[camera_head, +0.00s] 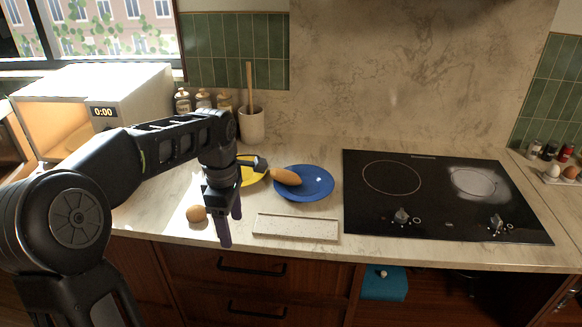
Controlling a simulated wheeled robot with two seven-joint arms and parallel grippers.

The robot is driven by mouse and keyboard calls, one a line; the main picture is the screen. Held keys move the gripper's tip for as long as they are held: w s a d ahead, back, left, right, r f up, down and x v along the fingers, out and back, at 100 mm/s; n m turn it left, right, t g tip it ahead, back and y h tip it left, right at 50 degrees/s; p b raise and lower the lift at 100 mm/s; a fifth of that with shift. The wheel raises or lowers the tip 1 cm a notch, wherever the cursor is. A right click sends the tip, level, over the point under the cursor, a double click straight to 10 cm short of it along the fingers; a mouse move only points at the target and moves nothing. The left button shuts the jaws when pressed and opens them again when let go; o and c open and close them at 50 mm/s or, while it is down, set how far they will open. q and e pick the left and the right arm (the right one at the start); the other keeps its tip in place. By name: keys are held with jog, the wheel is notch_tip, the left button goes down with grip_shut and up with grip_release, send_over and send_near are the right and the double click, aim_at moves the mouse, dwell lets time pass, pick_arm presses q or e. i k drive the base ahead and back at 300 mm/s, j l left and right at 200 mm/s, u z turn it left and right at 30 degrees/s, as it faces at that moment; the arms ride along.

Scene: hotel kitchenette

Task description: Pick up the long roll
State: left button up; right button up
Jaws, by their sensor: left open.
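The long roll (287,177) is brown and elongated. It lies at the left edge of the blue plate (312,187), close to the yellow plate (249,177), and I cannot tell how it rests between them. My left gripper (231,226) is open and empty, pointing down over the counter, left of and in front of the roll. My left arm hides part of the yellow plate. A round brown roll or egg (196,214) sits on the counter left of the left gripper. My right gripper is not in view.
A pale rectangular tray (296,227) lies at the counter's front edge. The black cooktop (447,197) is at the right. A white microwave (106,95) stands at the back left with jars (183,102) and a utensil crock (251,124) beside it.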

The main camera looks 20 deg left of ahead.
aim_at(282, 176)
jog(key=i, duration=1.05)
